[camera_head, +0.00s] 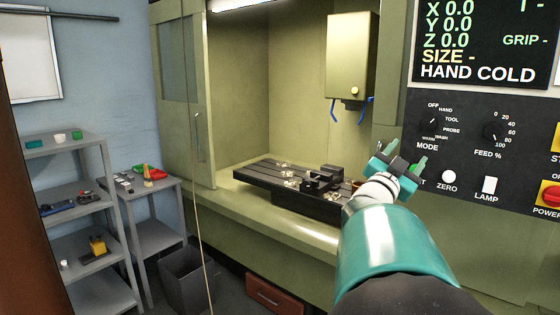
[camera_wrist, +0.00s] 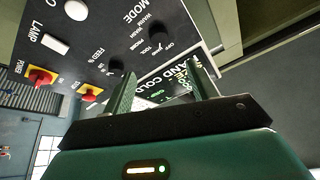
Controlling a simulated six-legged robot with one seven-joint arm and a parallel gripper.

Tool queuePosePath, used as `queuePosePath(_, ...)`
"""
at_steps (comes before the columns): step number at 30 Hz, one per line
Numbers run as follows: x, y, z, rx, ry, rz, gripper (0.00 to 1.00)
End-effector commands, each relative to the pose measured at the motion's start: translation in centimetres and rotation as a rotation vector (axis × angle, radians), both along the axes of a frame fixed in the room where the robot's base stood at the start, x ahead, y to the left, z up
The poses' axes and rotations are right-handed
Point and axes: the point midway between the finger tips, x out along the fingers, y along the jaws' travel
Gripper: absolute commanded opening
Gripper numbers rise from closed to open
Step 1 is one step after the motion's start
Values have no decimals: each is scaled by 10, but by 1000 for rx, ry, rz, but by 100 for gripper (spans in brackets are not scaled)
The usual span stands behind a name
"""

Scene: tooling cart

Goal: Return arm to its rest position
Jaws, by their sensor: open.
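My gripper (camera_head: 401,170) is raised in front of the machine's control panel (camera_head: 458,112) in the head view, with my teal and white arm reaching up from the bottom right. In the wrist view, the two green fingers of my gripper (camera_wrist: 158,90) stand apart with nothing between them. The panel also fills much of the wrist view (camera_wrist: 105,48), turned nearly upside down, with its knobs and display beyond the fingers. Whether the fingertips touch the panel cannot be told. My gripper hides part of the panel's lower left in the head view.
The machine's open bay holds a dark table (camera_head: 285,180) with a vise. A grey cart (camera_head: 155,190) and a grey shelf (camera_head: 65,148) with small items stand at the left. A dark bin (camera_head: 188,278) and a red-brown drawer box (camera_head: 275,296) are on the floor.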

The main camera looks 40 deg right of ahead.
Motion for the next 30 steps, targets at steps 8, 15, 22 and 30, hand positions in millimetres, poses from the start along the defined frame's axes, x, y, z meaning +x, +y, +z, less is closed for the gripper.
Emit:
queuePosePath(8, 14, 8, -2, 18, 15, 47, 58)
queuePosePath(15, 110, 95, -25, 167, 164, 414, 58)
queuePosePath(22, 176, 231, -74, 345, 421, 810, 58)
queuePosePath(30, 162, 398, -153, 532, 844, 1177, 58)
